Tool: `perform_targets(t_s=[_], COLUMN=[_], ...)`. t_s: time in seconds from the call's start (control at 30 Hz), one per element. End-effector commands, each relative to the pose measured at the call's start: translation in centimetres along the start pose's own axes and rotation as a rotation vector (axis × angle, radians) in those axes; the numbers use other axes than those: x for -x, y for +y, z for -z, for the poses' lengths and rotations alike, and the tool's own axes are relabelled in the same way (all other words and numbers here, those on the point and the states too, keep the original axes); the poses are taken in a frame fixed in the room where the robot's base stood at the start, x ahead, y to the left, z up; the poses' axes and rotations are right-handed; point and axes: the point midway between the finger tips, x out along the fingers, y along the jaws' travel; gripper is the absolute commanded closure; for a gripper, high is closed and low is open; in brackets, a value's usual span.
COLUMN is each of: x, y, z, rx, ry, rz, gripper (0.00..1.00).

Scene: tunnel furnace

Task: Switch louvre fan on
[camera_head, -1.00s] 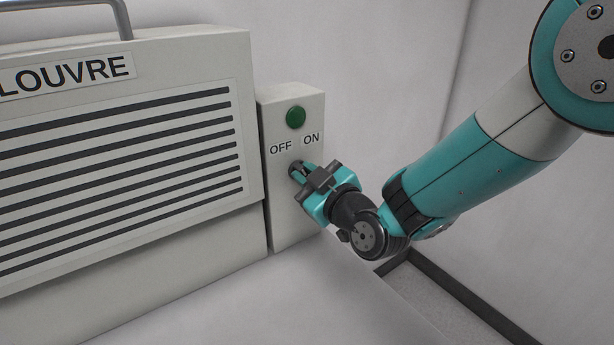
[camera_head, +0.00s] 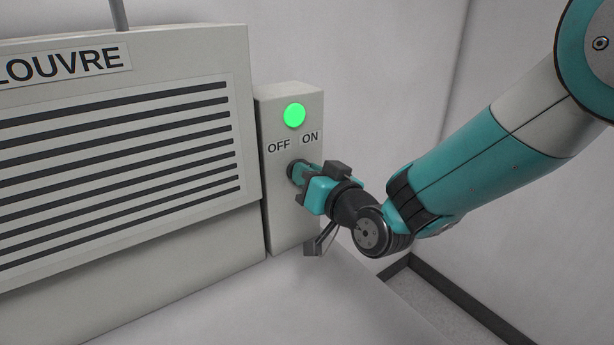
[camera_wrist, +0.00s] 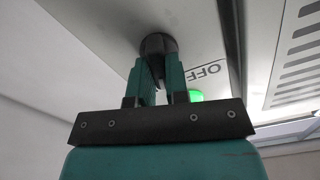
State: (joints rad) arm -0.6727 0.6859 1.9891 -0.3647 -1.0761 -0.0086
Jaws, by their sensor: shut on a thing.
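The louvre fan's switch box (camera_head: 283,225) stands at the right of the slatted LOUVRE panel (camera_head: 120,170). Its round lamp (camera_head: 294,115) is lit bright green above the OFF and ON labels. The dark rotary knob (camera_head: 294,172) is below the labels, mostly covered by my gripper in the head view. My gripper (camera_head: 303,173) is shut on the knob. In the wrist view, both teal fingers (camera_wrist: 158,85) are at the black knob (camera_wrist: 157,44), with the OFF label and green lamp (camera_wrist: 196,96) to the right.
A pale flat ledge (camera_head: 270,300) lies below the box. A dark-edged recess (camera_head: 450,300) is at the lower right. A grey bar (camera_head: 119,15) rises above the panel. The wall right of the box is bare.

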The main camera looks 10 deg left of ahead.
Motion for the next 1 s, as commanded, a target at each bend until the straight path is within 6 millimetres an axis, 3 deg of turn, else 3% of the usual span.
perform_targets(t_s=[0.4, 0.97, 1.0], x=[0.0, 0.0, 0.0], y=[0.15, 0.18, 0.18], z=[0.06, 0.08, 0.08], rx=[-0.195, -0.225, -0.225], ry=[0.002, 0.002, 0.002], rz=[-0.001, -0.001, -0.001], gripper=[1.0, 1.0, 0.78])
